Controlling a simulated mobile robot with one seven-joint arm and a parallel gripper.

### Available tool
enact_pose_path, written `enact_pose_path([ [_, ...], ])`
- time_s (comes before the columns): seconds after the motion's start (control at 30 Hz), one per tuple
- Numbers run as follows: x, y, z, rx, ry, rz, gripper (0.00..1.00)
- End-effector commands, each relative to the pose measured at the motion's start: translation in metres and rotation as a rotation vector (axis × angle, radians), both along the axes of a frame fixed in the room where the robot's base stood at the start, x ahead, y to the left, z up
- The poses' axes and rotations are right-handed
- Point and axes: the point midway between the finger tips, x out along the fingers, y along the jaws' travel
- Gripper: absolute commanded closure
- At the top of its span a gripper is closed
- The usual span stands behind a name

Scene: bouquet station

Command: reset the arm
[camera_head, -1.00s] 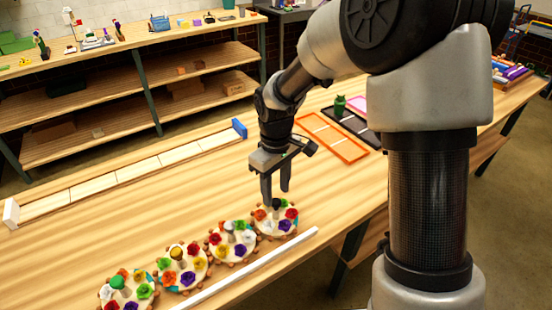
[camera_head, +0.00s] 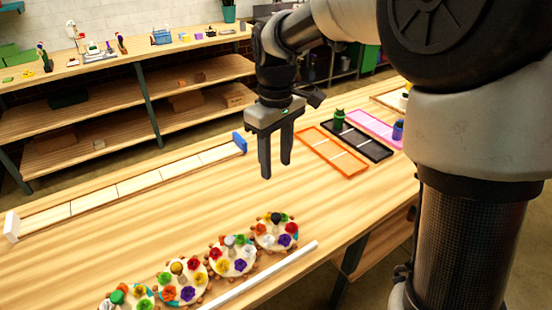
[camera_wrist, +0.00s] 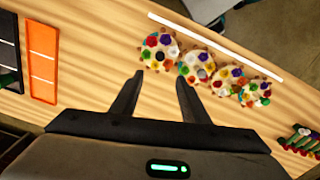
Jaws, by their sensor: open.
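My gripper (camera_head: 276,172) is open and empty, raised above the wooden table (camera_head: 200,215) in the head view. It hangs with its fingers pointing down, behind the row of round flower stands. In the wrist view my gripper (camera_wrist: 160,82) shows its two fingers spread apart with bare table between them. The nearest round stand (camera_head: 258,232), bearing coloured flowers and a dark-topped centre post, is below and apart from the fingertips. It also shows in the wrist view (camera_wrist: 148,61).
Several round flower stands line the front edge beside a white strip (camera_head: 262,274). A long divided board (camera_head: 125,190) with a blue end (camera_head: 240,143) lies at the back. Orange (camera_head: 338,160), black (camera_head: 350,140) and pink (camera_head: 372,124) trays lie right. Shelves (camera_head: 190,95) stand behind.

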Motion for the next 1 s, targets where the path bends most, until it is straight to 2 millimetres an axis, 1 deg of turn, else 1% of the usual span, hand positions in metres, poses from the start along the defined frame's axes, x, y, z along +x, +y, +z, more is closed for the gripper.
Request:
enact_pose_path([
  [0.23, 0.000, 0.000, 0.001, -0.001, -0.002, -0.002, 0.58],
  [0.27, -0.001, -0.001, 0.002, -0.001, -0.005, -0.005, 0.58],
  [0.37, -0.010, -0.010, 0.017, -0.006, -0.033, -0.043, 0.58],
  [0.47, -0.030, -0.029, 0.045, -0.011, -0.095, -0.129, 0.58],
  [0.5, -0.042, -0.038, 0.057, -0.010, -0.126, -0.176, 0.58],
  [0.57, -0.061, -0.053, 0.075, -0.004, -0.176, -0.255, 0.58],
  [0.6, -0.075, -0.063, 0.084, 0.004, -0.208, -0.310, 0.58],
  [0.67, -0.096, -0.077, 0.096, 0.022, -0.257, -0.392, 0.58],
  [0.7, -0.110, -0.085, 0.102, 0.036, -0.288, -0.445, 0.58],
  [0.8, -0.142, -0.101, 0.112, 0.082, -0.358, -0.567, 0.58],
  [0.9, -0.166, -0.112, 0.114, 0.130, -0.411, -0.665, 0.58],
  [1.0, -0.182, -0.118, 0.113, 0.166, -0.444, -0.731, 0.58],
])
